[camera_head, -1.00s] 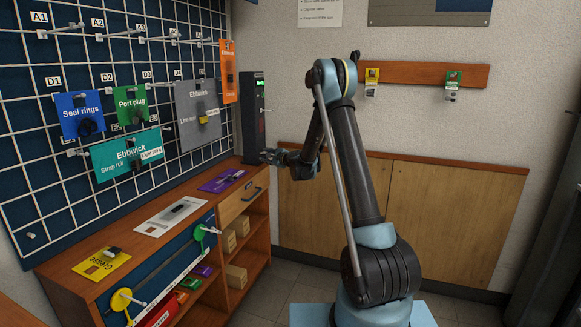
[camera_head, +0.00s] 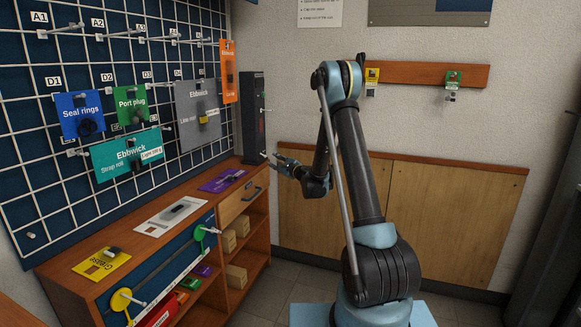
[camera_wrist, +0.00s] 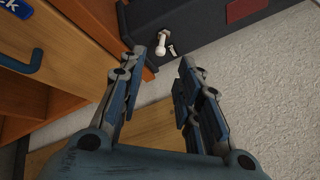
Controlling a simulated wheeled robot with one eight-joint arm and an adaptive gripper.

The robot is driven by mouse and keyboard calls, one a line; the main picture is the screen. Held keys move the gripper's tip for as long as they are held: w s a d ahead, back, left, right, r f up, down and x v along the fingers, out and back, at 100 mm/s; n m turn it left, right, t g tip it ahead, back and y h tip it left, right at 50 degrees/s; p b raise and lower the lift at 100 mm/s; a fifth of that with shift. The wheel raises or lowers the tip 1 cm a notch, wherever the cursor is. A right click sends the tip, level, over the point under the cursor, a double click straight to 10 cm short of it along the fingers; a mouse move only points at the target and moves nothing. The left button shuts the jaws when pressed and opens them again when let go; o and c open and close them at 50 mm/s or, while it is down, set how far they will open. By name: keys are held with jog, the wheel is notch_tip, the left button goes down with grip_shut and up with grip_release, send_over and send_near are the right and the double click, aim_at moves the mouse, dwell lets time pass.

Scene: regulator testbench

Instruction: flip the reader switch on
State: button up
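The reader appears to be the tall dark box (camera_head: 253,120) at the right end of the wooden counter. Its top display looks dark in the head view. In the wrist view the dark housing (camera_wrist: 205,32) carries a pale lever-like switch (camera_wrist: 160,43) with a small pale pin (camera_wrist: 171,50) beside it. I cannot tell which way the switch is set. My gripper (camera_head: 272,160) is beside the lower part of the box. In the wrist view my gripper (camera_wrist: 164,57) is open and empty, its fingertips just short of the switch, with a gap visible.
The wooden counter (camera_head: 160,255) with a drawer and shelves stands left of my arm. A pegboard (camera_head: 75,25) with hanging cards rises behind it. A purple card (camera_head: 222,180) lies near the box. A rail (camera_head: 420,74) with two tags is on the back wall.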

jog(key=v, duration=1)
jog(key=s+r+n+g, duration=0.2)
jog(key=s+r+n, duration=0.1)
jog(key=s, duration=0.4)
jog(key=s+r+n+g+h, duration=0.1)
jog(key=s+r+n+g, duration=0.1)
jog(key=s+r+n, duration=0.2)
jog(key=shift+s+d+n+g, duration=0.45)
jog(key=shift+s+n, duration=0.55)
jog(key=shift+s, duration=0.55)
